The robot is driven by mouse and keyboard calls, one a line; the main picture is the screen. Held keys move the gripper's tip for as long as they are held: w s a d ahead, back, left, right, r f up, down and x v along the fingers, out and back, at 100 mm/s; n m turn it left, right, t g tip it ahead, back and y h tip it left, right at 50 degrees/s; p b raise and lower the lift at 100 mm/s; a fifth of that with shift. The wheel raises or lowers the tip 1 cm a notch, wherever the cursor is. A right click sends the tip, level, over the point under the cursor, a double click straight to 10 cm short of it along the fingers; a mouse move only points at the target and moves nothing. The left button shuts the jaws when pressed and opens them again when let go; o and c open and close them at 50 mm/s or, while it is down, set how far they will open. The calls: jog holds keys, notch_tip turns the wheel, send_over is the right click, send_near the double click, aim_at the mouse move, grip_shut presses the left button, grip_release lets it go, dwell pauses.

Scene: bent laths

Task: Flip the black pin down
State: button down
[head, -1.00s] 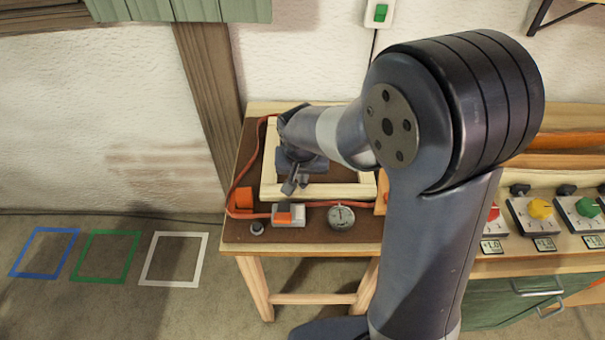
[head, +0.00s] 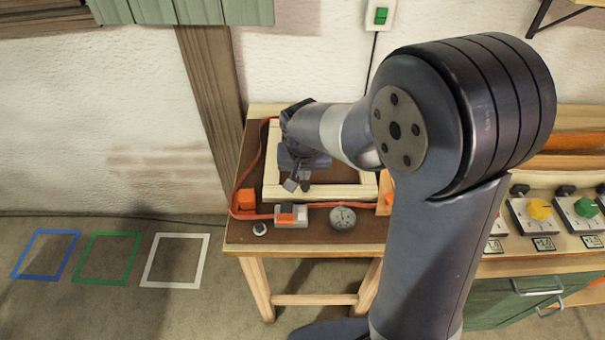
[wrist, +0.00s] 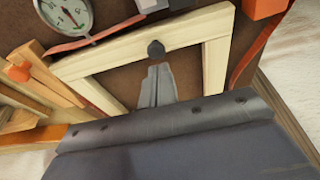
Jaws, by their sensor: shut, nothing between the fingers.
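The black pin (wrist: 156,49) shows in the wrist view as a dark knob at the pale wooden frame's (wrist: 122,66) front bar. In the head view a small dark piece at that bar looks like the same pin (head: 305,188). My gripper (wrist: 156,68) is shut and empty, its fingertips just short of the pin in the wrist view. I cannot tell whether they touch it. In the head view my gripper (head: 291,185) is low over the front bar of the frame (head: 340,192). The pin's lower part is hidden.
An orange block (head: 245,199) and red cable (head: 240,180) lie at left. A knob panel (head: 540,212) stands at right.

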jog(key=b+v, duration=0.1)
jog(key=v, duration=1)
jog(key=shift+w, duration=0.25)
send_over(305, 186)
jog(key=f, duration=0.9)
jog(key=shift+s+a, duration=0.2)
jog(key=shift+s, duration=0.15)
jog(key=shift+a+f+b, duration=0.2)
jog(key=shift+b, duration=0.4)
jog(key=shift+w+d+r, duration=0.2)
jog(key=shift+r, duration=0.4)
jog(key=shift+w+d+r, duration=0.2)
jog(key=shift+r, duration=0.35)
jog(key=shift+s+v, duration=0.15)
jog(key=shift+v, duration=1)
jog(key=shift+s+v, duration=0.1)
jog(key=shift+v, duration=1.05)
jog(key=shift+a+f, duration=0.15)
